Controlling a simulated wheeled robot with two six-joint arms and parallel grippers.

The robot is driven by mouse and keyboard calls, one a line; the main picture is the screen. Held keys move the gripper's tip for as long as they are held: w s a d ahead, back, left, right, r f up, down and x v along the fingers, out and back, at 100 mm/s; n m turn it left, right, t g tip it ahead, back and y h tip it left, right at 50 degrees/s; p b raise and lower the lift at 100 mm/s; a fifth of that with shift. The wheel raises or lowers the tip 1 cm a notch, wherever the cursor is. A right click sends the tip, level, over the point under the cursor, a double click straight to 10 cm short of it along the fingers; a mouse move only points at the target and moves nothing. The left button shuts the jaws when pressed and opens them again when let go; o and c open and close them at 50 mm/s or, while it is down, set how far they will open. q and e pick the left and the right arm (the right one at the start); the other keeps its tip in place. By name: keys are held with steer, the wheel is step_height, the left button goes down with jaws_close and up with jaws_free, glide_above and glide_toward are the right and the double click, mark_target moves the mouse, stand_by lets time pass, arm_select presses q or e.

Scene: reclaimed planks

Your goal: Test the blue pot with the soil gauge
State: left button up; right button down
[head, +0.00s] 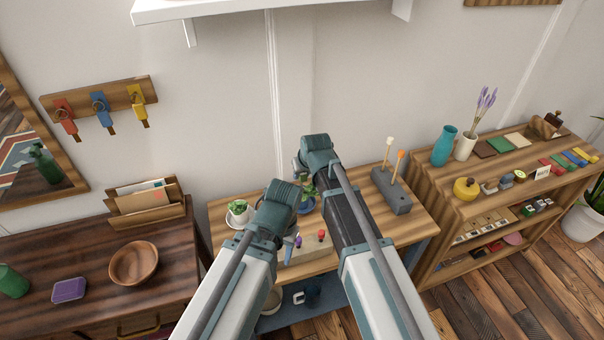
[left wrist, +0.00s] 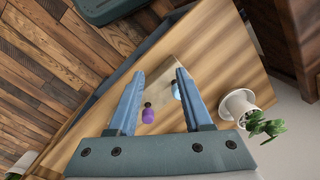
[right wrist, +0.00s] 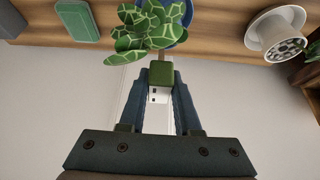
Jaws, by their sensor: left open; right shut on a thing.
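The blue pot (head: 307,208) stands on the middle wooden table, partly hidden by my arms. In the right wrist view the blue pot (right wrist: 178,38) shows at the top, under pale-veined green leaves. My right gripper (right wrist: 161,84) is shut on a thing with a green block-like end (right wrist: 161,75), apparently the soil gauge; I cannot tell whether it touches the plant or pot. In the head view my right gripper (head: 318,158) is near the pot, its fingers hidden. My left gripper (left wrist: 155,82) is open and empty above a pale board with purple (left wrist: 149,115) and light-blue items.
A white pot (head: 239,212) with a plant stands at the table's left. A grey block (head: 391,192) at the right holds white-tipped and orange-tipped sticks. A red-topped item (head: 321,235) is at the front. A wall shelf (head: 230,8) hangs above.

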arm_select(q)
steer(key=shift+f+b, duration=1.7)
steer(key=shift+f, duration=0.1)
arm_select(e)
steer(key=shift+f, duration=1.75)
steer(key=c, duration=0.5)
jaws_free()
arm_select(q)
steer(key=shift+r, duration=0.1)
step_height(320, 180, up, 12)
steer(key=p, duration=1.2)
arm_select(e)
steer(key=v, duration=1.4)
arm_select(q)
step_height(320, 180, up, 9)
steer(key=p, duration=0.9)
arm_select(e)
step_height(320, 180, up, 9)
glide_above(302, 181)
steer(key=s+d, duration=0.2)
steer(key=s, duration=0.2)
steer(key=shift+s, duration=0.15)
steer(key=shift+f, duration=0.1)
